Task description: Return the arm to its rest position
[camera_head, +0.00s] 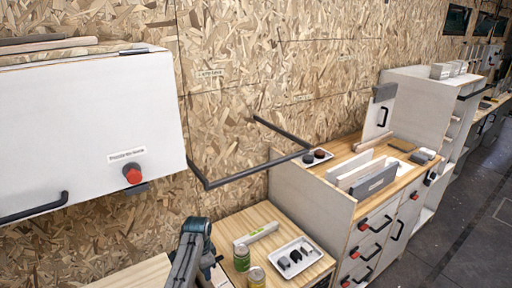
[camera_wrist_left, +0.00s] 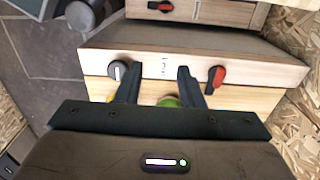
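My left arm (camera_head: 195,250) rises from the bottom edge of the head view, bent, beside the wooden worktop. Its gripper is hard to make out there. In the left wrist view, my left gripper (camera_wrist_left: 157,86) has its two dark fingers spread apart. I see nothing clamped between them. Part of a green round thing (camera_wrist_left: 169,102) shows low between the fingers, and something yellow shows past the left one; both are mostly hidden by the gripper. My right gripper is not in view.
Two cans (camera_head: 242,257) and a white tray (camera_head: 309,262) of small dark parts stand on the worktop close to my arm. A white cabinet (camera_head: 90,120) hangs at left. A dark rail (camera_head: 250,172) juts from the wall. A drawer unit (camera_head: 345,240) stands at right.

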